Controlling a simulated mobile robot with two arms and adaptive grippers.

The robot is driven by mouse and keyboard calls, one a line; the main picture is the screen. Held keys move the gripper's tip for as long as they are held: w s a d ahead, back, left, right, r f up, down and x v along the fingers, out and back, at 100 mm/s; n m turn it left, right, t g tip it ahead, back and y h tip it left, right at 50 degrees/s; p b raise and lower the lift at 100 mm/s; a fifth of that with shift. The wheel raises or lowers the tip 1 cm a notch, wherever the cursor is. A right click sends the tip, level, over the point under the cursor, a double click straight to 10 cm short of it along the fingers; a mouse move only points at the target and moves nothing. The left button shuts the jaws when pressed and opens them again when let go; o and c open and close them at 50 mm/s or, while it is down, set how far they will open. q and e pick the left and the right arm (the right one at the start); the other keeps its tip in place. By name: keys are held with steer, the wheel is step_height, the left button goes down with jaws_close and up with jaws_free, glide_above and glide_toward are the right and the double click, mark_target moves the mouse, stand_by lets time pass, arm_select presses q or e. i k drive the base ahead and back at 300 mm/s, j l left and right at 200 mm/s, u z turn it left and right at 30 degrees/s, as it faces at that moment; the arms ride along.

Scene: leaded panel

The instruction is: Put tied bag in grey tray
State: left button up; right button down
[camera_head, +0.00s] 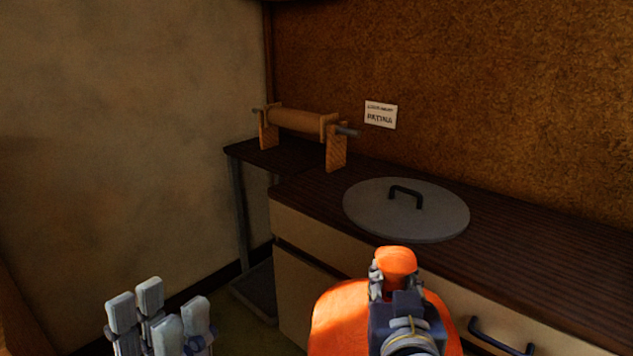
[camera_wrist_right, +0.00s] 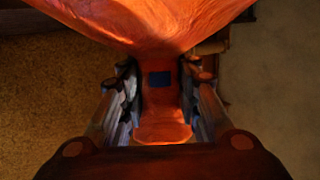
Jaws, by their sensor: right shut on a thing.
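The orange tied bag (camera_head: 340,318) hangs from my right gripper (camera_head: 396,283) at the bottom of the head view. My right gripper is shut on its gathered neck, and the top of the neck sticks out above the fingers. In the right wrist view the bag (camera_wrist_right: 150,22) spreads out beyond the fingers (camera_wrist_right: 160,88). A flat grey thing that looks like a tray (camera_head: 262,290) lies low by the black table's legs, partly hidden by the cabinet. The bag is apart from it, to its right in the picture. My left gripper (camera_head: 160,312) is open and empty at lower left.
A dark-topped counter (camera_head: 530,260) with drawers runs along the back wall. A round grey lid (camera_head: 365,213) with a black handle lies on it. A wooden roller on a stand (camera_head: 300,122) is at the far left end. A drawer handle (camera_head: 500,343) sticks out right of the bag.

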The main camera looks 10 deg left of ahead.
mark_target(271, 282)
steer(key=i+j+u, duration=0.15)
steer(key=i+j, duration=0.25)
steer(key=i+j+u, duration=0.15)
steer(key=i+j, duration=0.2)
steer(key=i+j+u, duration=0.15)
steer(key=i+j, duration=0.15)
steer(key=i, duration=0.2)
steer(key=i+j+u, duration=0.15)
steer(key=i, duration=0.3)
steer(key=j, duration=0.1)
